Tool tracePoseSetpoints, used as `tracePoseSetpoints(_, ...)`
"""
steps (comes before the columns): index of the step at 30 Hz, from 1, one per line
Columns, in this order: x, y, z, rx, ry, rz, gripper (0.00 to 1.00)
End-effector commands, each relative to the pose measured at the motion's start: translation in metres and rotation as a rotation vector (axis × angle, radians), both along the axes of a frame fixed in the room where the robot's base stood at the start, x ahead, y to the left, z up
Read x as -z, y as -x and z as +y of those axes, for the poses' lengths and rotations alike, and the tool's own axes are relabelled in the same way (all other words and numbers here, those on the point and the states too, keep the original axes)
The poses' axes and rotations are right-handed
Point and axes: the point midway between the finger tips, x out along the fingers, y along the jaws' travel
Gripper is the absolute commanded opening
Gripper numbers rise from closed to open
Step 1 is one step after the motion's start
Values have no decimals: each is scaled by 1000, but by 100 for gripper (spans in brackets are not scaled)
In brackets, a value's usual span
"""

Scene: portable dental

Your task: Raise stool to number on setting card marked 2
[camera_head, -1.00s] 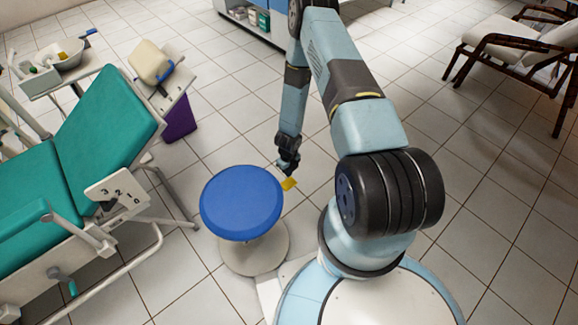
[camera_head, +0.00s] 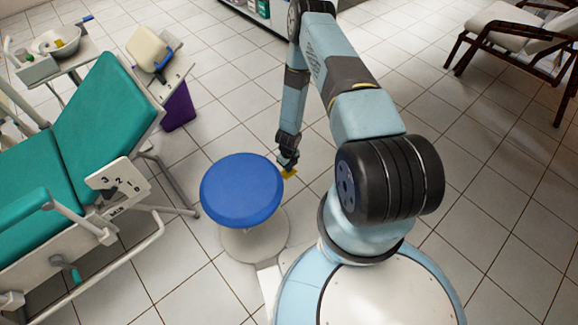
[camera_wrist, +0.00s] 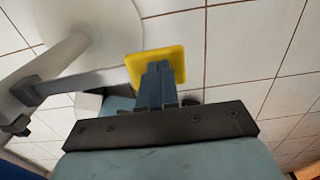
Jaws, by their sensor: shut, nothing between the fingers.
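The stool has a round blue seat (camera_head: 241,188) on a white column and a round pale base (camera_head: 262,240). A yellow paddle (camera_head: 290,174) sticks out on the right below the seat; in the wrist view the yellow paddle (camera_wrist: 138,72) is at the end of a grey lever (camera_wrist: 85,84). My gripper (camera_head: 287,165) is shut and empty, pointing down at the paddle. In the wrist view its fingers (camera_wrist: 157,68) overlap the paddle; I cannot tell whether they touch it. The white setting card (camera_head: 112,172) on the dental chair's side shows a 3 and a 2.
The green dental chair (camera_head: 104,115) and its rails stand left of the stool. A purple bin (camera_head: 179,106) is behind, and a wooden armchair (camera_head: 525,35) is at the far right. The tiled floor behind the stool and to the right is open.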

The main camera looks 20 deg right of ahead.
Motion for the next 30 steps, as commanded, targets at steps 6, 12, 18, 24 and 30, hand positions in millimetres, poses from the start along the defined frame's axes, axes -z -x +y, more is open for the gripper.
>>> tracePoseSetpoints(6,27,-1,-4,4,0,1,0)
tracePoseSetpoints(12,37,-1,-5,1,2,0,0)
tracePoseSetpoints(18,39,-1,-5,1,3,0,0)
tracePoseSetpoints(24,39,-1,-5,1,5,-1,0)
tracePoseSetpoints(30,39,-1,-6,1,5,-1,0)
